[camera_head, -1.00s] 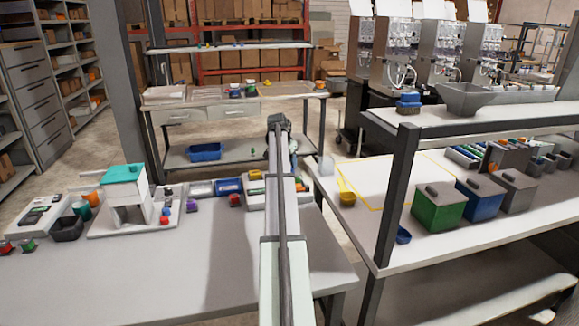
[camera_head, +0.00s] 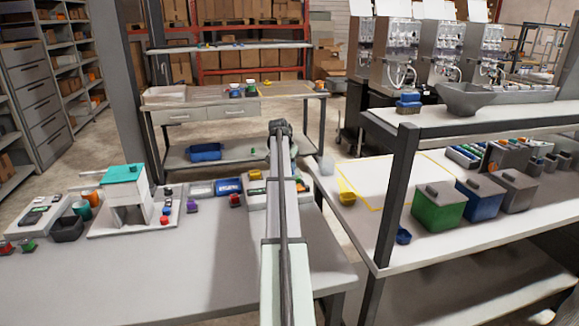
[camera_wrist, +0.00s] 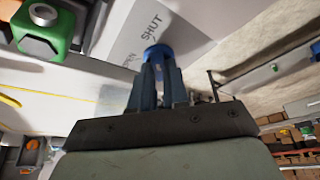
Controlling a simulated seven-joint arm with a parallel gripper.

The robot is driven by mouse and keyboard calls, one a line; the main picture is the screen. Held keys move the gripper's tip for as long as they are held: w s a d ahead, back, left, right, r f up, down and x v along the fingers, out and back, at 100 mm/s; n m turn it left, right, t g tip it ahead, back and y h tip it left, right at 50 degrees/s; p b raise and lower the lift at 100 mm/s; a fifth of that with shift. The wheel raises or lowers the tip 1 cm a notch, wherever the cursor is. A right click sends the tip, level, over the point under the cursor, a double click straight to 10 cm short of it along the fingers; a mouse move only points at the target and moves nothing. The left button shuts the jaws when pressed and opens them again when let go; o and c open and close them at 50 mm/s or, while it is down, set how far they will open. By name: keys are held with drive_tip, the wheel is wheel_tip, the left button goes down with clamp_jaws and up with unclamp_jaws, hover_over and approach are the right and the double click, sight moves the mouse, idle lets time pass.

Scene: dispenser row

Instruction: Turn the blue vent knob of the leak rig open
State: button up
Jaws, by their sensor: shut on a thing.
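In the wrist view, the blue vent knob (camera_wrist: 157,51) sits on a light grey panel (camera_wrist: 125,38) of the rig. The word SHUT is printed beside it on the upper side, and part of the word OPEN shows to its left. My gripper (camera_wrist: 159,66) is shut on the knob, one dark finger on each side. The fingers cover much of the knob, and I cannot tell which way it points. In the head view my arm reaches straight forward over the bench. It hides the gripper and the knob there.
A green block (camera_wrist: 42,32) with a metal top stands near the panel in the wrist view. In the head view, a teal-topped stand (camera_head: 124,174) and small coloured parts are on the bench left of my arm. A shelf post (camera_head: 396,195) rises to the right. The front bench top is clear.

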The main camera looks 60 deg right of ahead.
drive_tip(key=shift+n, duration=0.3)
clamp_jaws()
drive_tip(key=n, duration=0.1)
drive_tip(key=n+t, duration=0.1)
drive_tip(key=n, duration=0.1)
drive_tip(key=shift+s+t, duration=0.25)
drive_tip(key=shift+t, duration=0.05)
drive_tip(key=n, duration=0.2)
drive_tip(key=n+t+y, duration=0.1)
drive_tip(key=n, duration=0.2)
drive_tip(key=shift+s+d+t, duration=0.1)
drive_tip(key=shift+d+t, duration=0.05)
drive_tip(key=shift+t, duration=0.15)
drive_tip(key=n, duration=0.1)
drive_tip(key=n+y, duration=0.1)
drive_tip(key=n, duration=0.1)
drive_tip(key=n+t, duration=0.1)
drive_tip(key=n, duration=0.1)
drive_tip(key=shift+s+d+y, duration=0.1)
drive_tip(key=shift+d+y, duration=0.15)
drive_tip(key=shift+y, duration=0.15)
drive_tip(key=shift+d+n+y, duration=0.1)
drive_tip(key=shift+n+y, duration=0.7)
drive_tip(key=shift+n, duration=1.3)
drive_tip(key=o, duration=0.7)
unclamp_jaws()
drive_tip(key=shift+s, duration=0.1)
